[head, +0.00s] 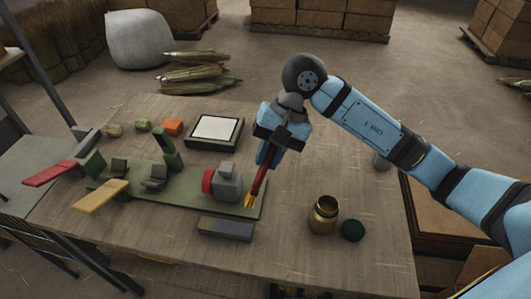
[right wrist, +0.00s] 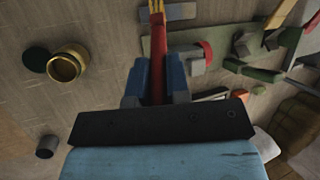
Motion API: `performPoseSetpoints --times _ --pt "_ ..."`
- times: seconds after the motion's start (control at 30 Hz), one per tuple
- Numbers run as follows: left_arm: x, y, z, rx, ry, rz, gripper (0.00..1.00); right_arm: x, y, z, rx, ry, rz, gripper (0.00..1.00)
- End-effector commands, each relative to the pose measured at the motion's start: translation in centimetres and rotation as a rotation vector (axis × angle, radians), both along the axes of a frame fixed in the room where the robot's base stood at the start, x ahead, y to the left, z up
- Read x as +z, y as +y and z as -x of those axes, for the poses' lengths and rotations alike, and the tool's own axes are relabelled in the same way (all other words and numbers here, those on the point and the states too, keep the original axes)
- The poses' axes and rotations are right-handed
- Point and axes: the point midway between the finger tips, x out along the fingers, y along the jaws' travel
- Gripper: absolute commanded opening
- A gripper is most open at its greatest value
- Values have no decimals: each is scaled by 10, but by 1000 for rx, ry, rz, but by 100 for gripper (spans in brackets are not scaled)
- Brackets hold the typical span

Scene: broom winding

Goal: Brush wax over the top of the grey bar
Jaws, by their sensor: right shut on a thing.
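The grey bar (head: 226,229) lies flat near the front of the wooden table, in front of the green base plate; it also shows at the top of the right wrist view (right wrist: 180,12). My right gripper (head: 268,157) is shut on a brush (head: 258,184) with a red handle and yellow bristles, pointing down. In the head view the bristles appear up and right of the bar, over the plate's right end; contact cannot be told. The open brass wax jar (head: 323,215) stands to the right, its inside dark. My left gripper is not in view.
The dark green lid (head: 352,230) lies beside the jar. The green plate (head: 190,190) carries a grey block with a red knob (head: 224,182) and upright parts. A red lever (head: 50,173) and yellow lever (head: 95,196) reach left. A white-topped tray (head: 215,130) sits behind.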

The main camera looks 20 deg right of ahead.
Motion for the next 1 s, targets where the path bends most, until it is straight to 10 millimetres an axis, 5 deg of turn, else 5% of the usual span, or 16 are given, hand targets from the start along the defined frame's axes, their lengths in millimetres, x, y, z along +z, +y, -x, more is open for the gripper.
performPoseSetpoints --times 0.7,1.0 --pt "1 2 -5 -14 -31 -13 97 -49 -1 0 -7 8 -7 0" --pt "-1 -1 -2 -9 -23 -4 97 -49 -1 0 -7 7 -6 0"
